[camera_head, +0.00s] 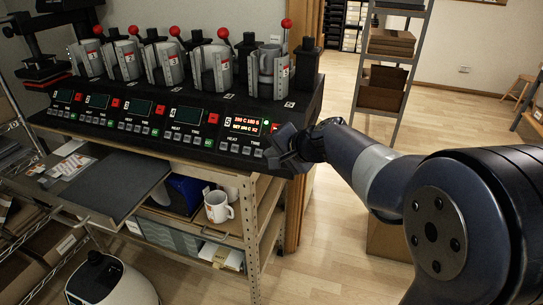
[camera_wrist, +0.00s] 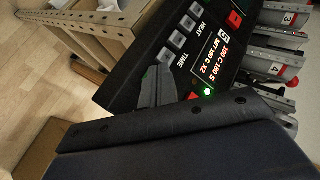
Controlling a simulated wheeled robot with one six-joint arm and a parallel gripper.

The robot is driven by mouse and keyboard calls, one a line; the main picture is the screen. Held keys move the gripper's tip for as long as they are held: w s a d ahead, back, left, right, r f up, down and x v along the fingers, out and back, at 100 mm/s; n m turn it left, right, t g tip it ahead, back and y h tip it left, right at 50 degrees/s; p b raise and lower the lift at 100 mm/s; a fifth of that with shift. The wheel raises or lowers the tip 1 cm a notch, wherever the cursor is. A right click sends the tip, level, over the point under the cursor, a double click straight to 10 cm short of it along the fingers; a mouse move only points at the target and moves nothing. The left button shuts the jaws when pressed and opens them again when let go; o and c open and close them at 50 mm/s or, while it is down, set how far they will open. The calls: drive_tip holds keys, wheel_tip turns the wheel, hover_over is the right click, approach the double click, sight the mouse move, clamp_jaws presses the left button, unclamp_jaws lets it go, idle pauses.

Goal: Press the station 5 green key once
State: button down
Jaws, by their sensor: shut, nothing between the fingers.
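The black press console (camera_head: 170,110) has a row of stations. A small green light (camera_wrist: 207,91) glows beside the display. My gripper (camera_head: 274,155) is shut and empty at the right end of station 5's panel. In the wrist view its fingertips (camera_wrist: 158,84) are close over the panel, past the TIME keys. Whether they touch it cannot be told.
Station 4's green key (camera_head: 209,142) and red key (camera_head: 213,118) are left of station 5. Mug presses (camera_head: 216,70) stand behind the panels. A white mug (camera_head: 217,207) stands on the shelf below.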

drive_tip(key=shift+w+d+f+b, duration=0.15)
drive_tip(key=shift+w+f+b, duration=0.15)
drive_tip(key=shift+f+b, duration=0.1)
idle(0.4)
drive_tip(key=shift+r, duration=0.15)
drive_tip(key=shift+s+a+r+p, duration=0.25)
drive_tip(key=shift+s+r+p, duration=0.15)
drive_tip(key=shift+s+r, duration=0.2)
idle(0.4)
drive_tip(key=s+r+p, duration=0.1)
drive_tip(key=s+a+r+p, duration=0.1)
drive_tip(key=s+r, duration=0.1)
drive_tip(key=shift+s+a+r, duration=0.1)
drive_tip(key=shift+s+r, duration=0.05)
drive_tip(key=shift+s, duration=0.05)
idle(0.7)
